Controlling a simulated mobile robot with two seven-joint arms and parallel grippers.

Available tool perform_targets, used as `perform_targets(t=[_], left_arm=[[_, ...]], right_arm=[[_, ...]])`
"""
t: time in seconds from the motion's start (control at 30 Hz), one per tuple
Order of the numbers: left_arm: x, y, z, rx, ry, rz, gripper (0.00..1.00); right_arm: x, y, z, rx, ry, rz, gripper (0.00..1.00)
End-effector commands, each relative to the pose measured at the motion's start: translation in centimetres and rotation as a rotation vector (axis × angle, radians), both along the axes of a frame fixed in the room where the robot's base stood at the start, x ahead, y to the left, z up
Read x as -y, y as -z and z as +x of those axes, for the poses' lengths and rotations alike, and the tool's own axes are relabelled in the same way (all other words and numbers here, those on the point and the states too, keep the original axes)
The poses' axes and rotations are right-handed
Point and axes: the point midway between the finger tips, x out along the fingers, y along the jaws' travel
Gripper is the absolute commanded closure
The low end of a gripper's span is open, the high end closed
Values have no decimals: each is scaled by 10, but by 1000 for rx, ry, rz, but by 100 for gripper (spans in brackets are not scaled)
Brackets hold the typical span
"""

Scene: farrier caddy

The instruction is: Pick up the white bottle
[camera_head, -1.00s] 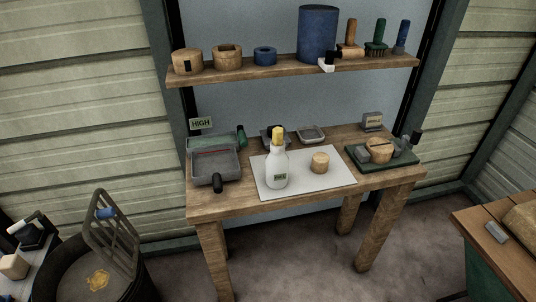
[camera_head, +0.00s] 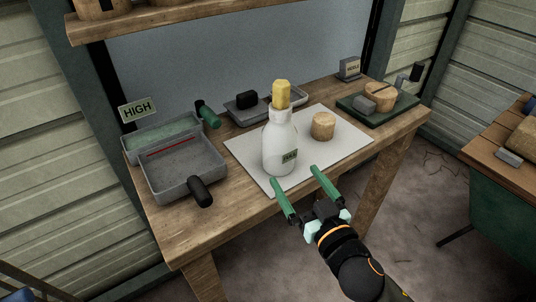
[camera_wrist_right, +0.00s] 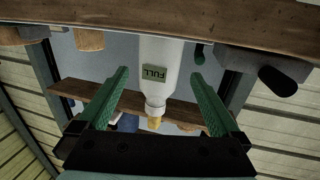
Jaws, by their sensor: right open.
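The white bottle (camera_head: 279,148) with a yellow top stands upright on a pale sheet (camera_head: 245,150) on the wooden bench. Its small green label reads FULL in the right wrist view (camera_wrist_right: 155,72), where the bottle appears upside down between my fingers. My right gripper (camera_head: 294,175) is open and empty at the front of the bench, its two green fingers pointing toward the bottle. In the head view the fingertips are just in front of the bottle's lower part, apparently short of it. My left gripper is not in view.
A round wooden block (camera_head: 322,126) stands right of the bottle. A grey two-part tray (camera_head: 185,168) with a black-handled tool is to the left. A small grey tray (camera_head: 245,117) lies behind, and a green board (camera_head: 385,112) with items lies at the right.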

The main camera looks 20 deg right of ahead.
Motion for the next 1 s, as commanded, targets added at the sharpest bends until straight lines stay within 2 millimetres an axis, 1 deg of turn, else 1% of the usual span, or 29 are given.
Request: perform_targets(t=[0.03, 0.17, 0.37, 0.53, 0.63, 0.83, 1.0], left_arm=[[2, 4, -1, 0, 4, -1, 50], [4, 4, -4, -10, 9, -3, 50], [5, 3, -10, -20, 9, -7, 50], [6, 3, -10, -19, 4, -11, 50], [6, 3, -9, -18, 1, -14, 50], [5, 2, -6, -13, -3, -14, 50], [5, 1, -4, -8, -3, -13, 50]], right_arm=[[0, -1, 1, 18, -1, 3, 0], [-2, -7, 9, 33, 0, 8, 0], [-5, -8, 39, 31, 1, 7, 0], [-8, -7, 62, 29, 0, 9, 0], [-9, -7, 70, 28, 1, 8, 0], [-10, -7, 78, 28, 1, 8, 0], [-11, -9, 99, 30, 1, 6, 0]])
